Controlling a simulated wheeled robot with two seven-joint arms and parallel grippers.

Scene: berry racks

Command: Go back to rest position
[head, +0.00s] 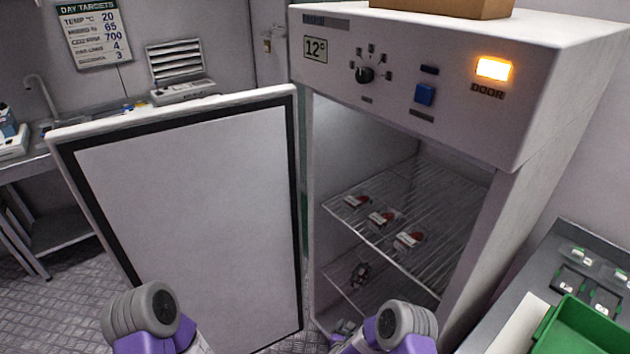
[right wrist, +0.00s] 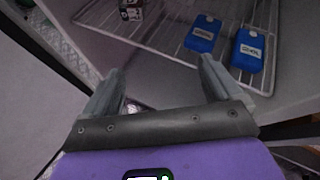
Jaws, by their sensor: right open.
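The white cabinet (head: 400,60) stands with its door (head: 190,190) swung wide open to the left. My right gripper (right wrist: 161,65) is open and empty in the right wrist view, its two grey fingers apart in front of the wire shelf. In the head view the right gripper (head: 345,332) shows only partly at the bottom, low before the cabinet opening, beside its purple wrist. My left arm enters at the bottom left; its gripper jaws are not visible.
Several red-and-white packs (head: 382,219) lie on the upper wire shelf (head: 440,190). Blue labelled packs (right wrist: 203,33) rest on a wire shelf in the right wrist view. A green tray (head: 585,330) sits on the right-hand counter (head: 530,285). The DOOR light (head: 494,68) is lit.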

